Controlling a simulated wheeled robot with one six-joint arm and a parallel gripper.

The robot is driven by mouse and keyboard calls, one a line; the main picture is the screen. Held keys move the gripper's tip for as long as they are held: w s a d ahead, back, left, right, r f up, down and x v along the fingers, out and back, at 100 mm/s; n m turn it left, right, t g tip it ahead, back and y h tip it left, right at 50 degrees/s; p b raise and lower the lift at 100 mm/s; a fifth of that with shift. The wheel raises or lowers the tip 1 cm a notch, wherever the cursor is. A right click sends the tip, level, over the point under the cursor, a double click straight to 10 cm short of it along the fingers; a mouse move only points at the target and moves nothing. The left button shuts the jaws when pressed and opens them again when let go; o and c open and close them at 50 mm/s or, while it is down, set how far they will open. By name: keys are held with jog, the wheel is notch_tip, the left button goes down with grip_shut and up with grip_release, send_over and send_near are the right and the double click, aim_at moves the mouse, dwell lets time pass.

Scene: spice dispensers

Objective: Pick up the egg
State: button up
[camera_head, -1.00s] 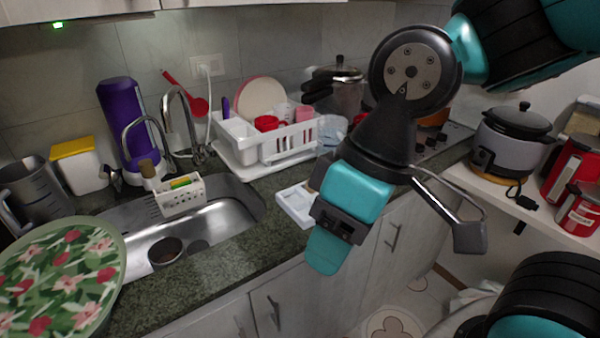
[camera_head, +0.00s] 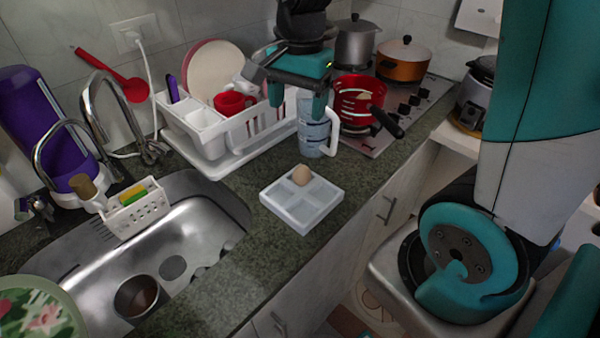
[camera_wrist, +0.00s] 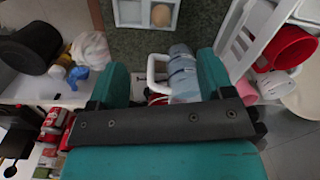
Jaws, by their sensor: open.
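The egg (camera_head: 301,175) is light brown and rests in a back compartment of a white divided tray (camera_head: 297,222) on the counter. In the wrist view the egg (camera_wrist: 161,15) shows at the top, in the tray (camera_wrist: 131,14). My gripper (camera_head: 297,105) is open and empty, above and behind the tray in the head view, pointing down near a clear measuring jug (camera_head: 314,138). In the wrist view its two teal fingers (camera_wrist: 160,85) stand apart with the jug between and beyond them. The gripper is apart from the egg.
A white dish rack (camera_head: 240,137) stands left of the jug. A red pot (camera_head: 352,105) with a black handle is to the right on the stove. The sink (camera_head: 190,235) lies left of the tray.

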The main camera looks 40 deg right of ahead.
jog(key=w+d+f+m, duration=0.1)
jog(key=d+m, duration=0.2)
jog(key=p, duration=0.1)
send_over(302, 166)
jog(key=shift+h, duration=0.3)
jog(key=f, duration=1.1)
jog(key=shift+d+f, duration=0.2)
jog(key=shift+d, duration=0.1)
jog(key=shift+a+f+p, duration=0.15)
jog(key=shift+f+p, duration=0.2)
jog(key=shift+f, duration=1.1)
jog(key=shift+a+f+p, duration=0.15)
jog(key=shift+f+p, duration=0.2)
jog(key=shift+f, duration=1.1)
jog(key=c, duration=1)
